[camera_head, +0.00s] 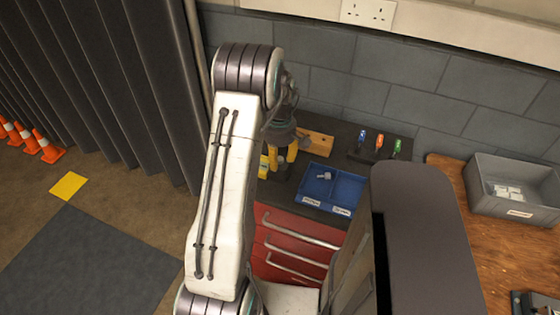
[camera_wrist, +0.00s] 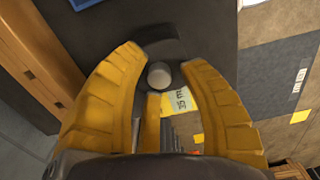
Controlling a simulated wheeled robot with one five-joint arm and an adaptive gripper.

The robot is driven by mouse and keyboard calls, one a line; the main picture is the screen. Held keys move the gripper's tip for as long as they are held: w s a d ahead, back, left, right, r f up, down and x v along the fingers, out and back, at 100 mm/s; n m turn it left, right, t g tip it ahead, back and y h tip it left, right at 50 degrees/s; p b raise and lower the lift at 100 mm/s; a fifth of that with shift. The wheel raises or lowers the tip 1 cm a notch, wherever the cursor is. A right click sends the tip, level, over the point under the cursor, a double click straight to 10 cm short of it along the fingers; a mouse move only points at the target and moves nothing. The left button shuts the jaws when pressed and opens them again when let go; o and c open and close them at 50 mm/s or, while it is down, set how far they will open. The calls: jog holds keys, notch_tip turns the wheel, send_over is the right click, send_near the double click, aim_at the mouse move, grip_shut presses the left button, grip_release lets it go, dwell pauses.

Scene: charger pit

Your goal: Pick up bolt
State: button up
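A small grey bolt-like piece (camera_head: 325,176) lies in the blue tray (camera_head: 348,188) on the dark top of the red drawer cabinet. My gripper (camera_head: 284,158) is just left of the tray, fingers pointing down. In the wrist view its yellow fingers (camera_wrist: 165,62) are spread, with a gap between the tips. A round grey knob or bolt head (camera_wrist: 159,75) shows between them, apart from both fingers; I cannot tell what it belongs to. A corner of the blue tray shows at the top left of the wrist view (camera_wrist: 84,4).
A yellow labelled item (camera_head: 263,166) stands beside my gripper. Behind are a wooden block (camera_head: 318,143) and a rack with coloured-handled tools (camera_head: 379,143). A grey bin (camera_head: 515,204) stands on the wooden bench at right. Red drawers (camera_head: 292,238) have protruding handles.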

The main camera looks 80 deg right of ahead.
aim_at(279, 158)
grip_shut()
dwell(0.4)
jog(key=shift+r, duration=0.5)
notch_tip(279, 158, up, 3)
jog(key=shift+r, duration=0.1)
jog(key=s+a+r+b, duration=0.2)
jog(key=s+a+r, duration=0.5)
jog(key=s+a, duration=0.1)
jog(key=shift+s, duration=0.15)
